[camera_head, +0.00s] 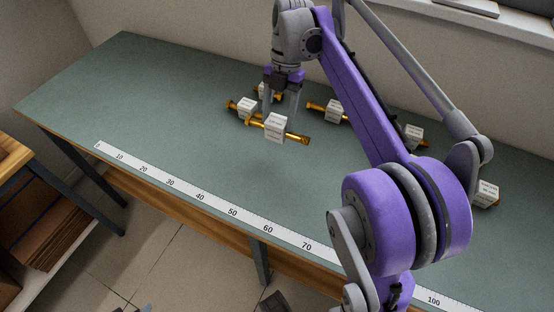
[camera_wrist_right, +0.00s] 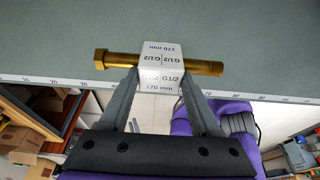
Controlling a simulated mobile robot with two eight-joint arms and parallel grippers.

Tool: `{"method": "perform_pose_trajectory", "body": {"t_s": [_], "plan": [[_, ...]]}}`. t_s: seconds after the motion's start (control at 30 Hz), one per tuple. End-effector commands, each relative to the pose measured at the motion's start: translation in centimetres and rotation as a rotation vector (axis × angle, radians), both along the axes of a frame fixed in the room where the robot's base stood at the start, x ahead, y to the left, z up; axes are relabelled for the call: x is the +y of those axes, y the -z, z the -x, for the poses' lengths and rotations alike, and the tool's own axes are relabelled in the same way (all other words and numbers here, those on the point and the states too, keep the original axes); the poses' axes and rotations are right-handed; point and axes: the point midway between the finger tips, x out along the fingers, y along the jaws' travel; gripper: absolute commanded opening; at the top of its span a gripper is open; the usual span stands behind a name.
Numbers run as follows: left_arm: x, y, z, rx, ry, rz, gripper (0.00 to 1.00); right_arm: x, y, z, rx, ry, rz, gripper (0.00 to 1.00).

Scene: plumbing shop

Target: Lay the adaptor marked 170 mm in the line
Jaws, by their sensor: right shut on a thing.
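My right gripper (camera_head: 282,112) is shut on a brass adaptor (camera_head: 302,139) by its white label block. In the right wrist view the block (camera_wrist_right: 161,66) reads 170 mm and G1/2. The adaptor (camera_wrist_right: 118,57) lies crosswise between the fingers (camera_wrist_right: 160,88), brass ends out on both sides. It appears to be held above the bench. A white measuring strip (camera_head: 180,189) with numbers from 0 to about 100 runs along the bench's front edge. No adaptor lies along its visible part; my right arm covers some of it. My left gripper is not in view.
Other labelled brass adaptors lie towards the back of the green bench (camera_head: 120,95): two behind the held one (camera_head: 246,104), one right of it (camera_head: 332,110), two farther right (camera_head: 413,134) and (camera_head: 487,192). The bench's left and front middle are clear.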

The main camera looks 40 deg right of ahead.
Motion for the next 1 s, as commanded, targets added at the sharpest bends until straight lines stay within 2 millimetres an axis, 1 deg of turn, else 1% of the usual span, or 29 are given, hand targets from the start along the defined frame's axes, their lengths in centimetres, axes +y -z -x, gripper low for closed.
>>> {"method": "perform_pose_trajectory", "body": {"t_s": [0.03, 0.2, 0.3, 0.47, 0.67, 0.73, 1.0], "plan": [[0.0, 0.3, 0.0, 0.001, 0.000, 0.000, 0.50, 0.0, 0.9, 0.0, 0.000, 0.000, 0.000, 0.00], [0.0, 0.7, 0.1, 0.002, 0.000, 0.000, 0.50, 0.0, 4.1, 0.0, 0.000, 0.000, 0.000, 0.00], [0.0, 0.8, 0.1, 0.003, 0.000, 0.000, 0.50, 0.0, 5.3, 0.0, 0.000, -0.001, 0.000, 0.00], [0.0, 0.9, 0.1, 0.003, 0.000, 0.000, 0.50, 0.0, 6.4, 0.0, 0.000, -0.001, 0.000, 0.00], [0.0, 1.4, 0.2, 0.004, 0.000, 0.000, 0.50, 0.0, 9.2, 0.0, 0.000, -0.001, 0.000, 0.00], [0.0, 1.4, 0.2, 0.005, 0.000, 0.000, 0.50, 0.0, 9.6, 0.0, 0.000, -0.001, 0.000, 0.00], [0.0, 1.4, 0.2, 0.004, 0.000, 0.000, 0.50, 0.0, 9.7, 0.0, 0.000, 0.000, 0.000, 0.00]]}}
